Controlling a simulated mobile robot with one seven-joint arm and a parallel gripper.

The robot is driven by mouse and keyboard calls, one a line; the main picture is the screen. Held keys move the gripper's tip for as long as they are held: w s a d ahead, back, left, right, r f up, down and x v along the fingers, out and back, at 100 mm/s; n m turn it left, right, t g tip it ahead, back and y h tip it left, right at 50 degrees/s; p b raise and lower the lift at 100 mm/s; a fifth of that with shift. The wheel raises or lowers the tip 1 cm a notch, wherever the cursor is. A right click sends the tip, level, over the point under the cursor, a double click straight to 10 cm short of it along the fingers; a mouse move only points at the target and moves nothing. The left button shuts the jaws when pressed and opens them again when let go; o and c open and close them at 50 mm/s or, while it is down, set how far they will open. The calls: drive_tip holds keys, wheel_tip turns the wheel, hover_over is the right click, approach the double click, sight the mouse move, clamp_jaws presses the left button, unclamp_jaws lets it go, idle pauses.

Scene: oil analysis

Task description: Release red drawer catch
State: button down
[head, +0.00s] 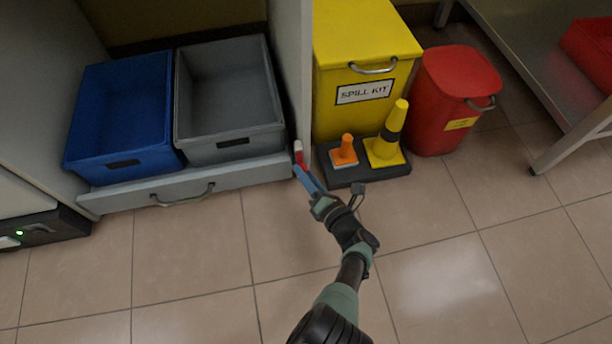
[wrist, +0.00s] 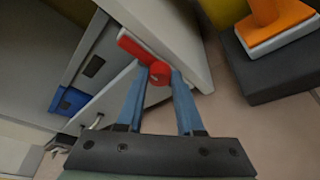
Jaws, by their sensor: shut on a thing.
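The red drawer catch (head: 299,158) sits on the edge of the cabinet's side panel, at the right end of the drawer. In the wrist view, the catch (wrist: 138,48) shows as a red bar with a round red knob at its lower right. My gripper (head: 304,173) is at the catch, and in the wrist view its blue fingers (wrist: 159,75) are shut on the knob, one on each side. The grey drawer (head: 150,194) has a curved handle (head: 183,196) on its front and carries a blue bin (head: 120,110) and a grey bin (head: 232,143). The fingers partly hide the knob.
A yellow spill kit box (head: 365,40) and a red bin (head: 450,95) stand behind. A metal table (head: 520,40) is at the right. The tiled floor in front is clear.

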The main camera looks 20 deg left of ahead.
idle(0.4)
drive_tip(key=c, duration=0.6)
unclamp_jaws()
drive_tip(key=shift+o, duration=0.2)
drive_tip(key=p+v, duration=0.6)
drive_tip(key=v, duration=0.7)
drive_tip(key=shift+f, duration=0.15)
